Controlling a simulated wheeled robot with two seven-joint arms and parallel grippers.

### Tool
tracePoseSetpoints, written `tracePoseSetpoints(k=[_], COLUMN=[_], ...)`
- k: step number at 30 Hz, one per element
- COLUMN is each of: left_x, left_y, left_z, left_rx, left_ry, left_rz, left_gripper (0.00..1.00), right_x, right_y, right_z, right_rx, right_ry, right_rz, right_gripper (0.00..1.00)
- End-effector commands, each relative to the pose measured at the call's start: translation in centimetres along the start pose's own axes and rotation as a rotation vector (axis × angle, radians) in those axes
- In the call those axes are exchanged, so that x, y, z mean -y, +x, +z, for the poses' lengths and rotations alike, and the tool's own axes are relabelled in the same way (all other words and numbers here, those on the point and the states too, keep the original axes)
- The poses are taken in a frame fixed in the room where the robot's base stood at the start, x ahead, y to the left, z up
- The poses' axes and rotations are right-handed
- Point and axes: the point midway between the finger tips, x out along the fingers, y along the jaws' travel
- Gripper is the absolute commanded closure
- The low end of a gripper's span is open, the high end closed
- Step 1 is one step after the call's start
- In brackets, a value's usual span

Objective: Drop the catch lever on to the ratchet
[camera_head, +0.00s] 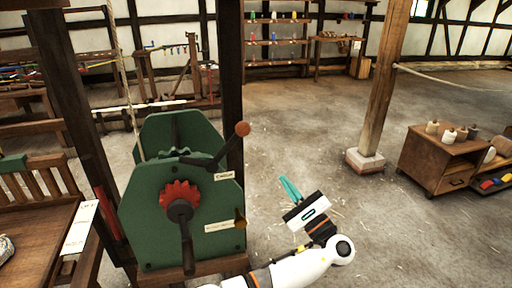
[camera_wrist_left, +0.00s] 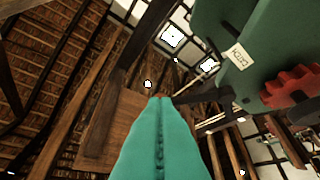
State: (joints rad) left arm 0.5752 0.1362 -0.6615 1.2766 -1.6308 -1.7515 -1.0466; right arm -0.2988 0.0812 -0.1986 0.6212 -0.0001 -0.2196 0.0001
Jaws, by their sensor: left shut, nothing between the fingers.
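The catch lever (camera_head: 228,148) is a dark bar with a red-brown ball knob (camera_head: 242,129), on the green winch housing (camera_head: 140,215). It slants up to the right, knob end raised. The red toothed ratchet (camera_head: 180,194) sits below the lever's inner end; whether they touch is unclear. My left gripper (camera_head: 290,188) is shut and empty, right of the housing, lower than the knob and apart from it in the head view. In the left wrist view its teal fingers (camera_wrist_left: 160,130) fill the lower middle, with the lever (camera_wrist_left: 205,97) and ratchet (camera_wrist_left: 292,87) to the right. My right gripper is out of view.
A dark crank (camera_head: 186,240) sticks out in front of the ratchet. A dark post (camera_head: 231,60) stands behind the housing. A wooden bench (camera_head: 40,215) is at left, a small cabinet (camera_head: 440,160) at right. The floor right of my gripper is clear.

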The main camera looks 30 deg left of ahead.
Motion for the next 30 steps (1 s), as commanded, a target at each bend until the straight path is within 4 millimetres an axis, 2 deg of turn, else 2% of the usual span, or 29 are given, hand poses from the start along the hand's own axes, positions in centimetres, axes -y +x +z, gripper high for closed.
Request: tracePoseSetpoints(k=[8, 11, 23, 25, 30], left_x=[0.0, -0.1, -0.1, -0.2, 0.0], left_y=[0.8, 2.3, 10.6, 11.4, 12.6], left_z=[0.0, -0.1, -0.1, -1.2, -2.4], left_rx=[0.002, 0.000, 0.002, 0.003, 0.005], left_ry=[0.002, 0.002, 0.002, 0.001, 0.002], left_rz=[0.000, 0.000, 0.000, 0.002, 0.000], left_gripper=[1.00, 1.00, 1.00, 1.00, 1.00], right_x=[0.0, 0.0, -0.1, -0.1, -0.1], right_y=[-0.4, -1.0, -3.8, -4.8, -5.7], right_z=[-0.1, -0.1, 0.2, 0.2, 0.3], right_rx=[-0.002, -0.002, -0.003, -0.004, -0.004], right_ry=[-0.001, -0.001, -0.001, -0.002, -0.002], right_rz=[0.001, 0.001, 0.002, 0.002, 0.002], right_gripper=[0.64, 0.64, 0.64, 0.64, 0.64])
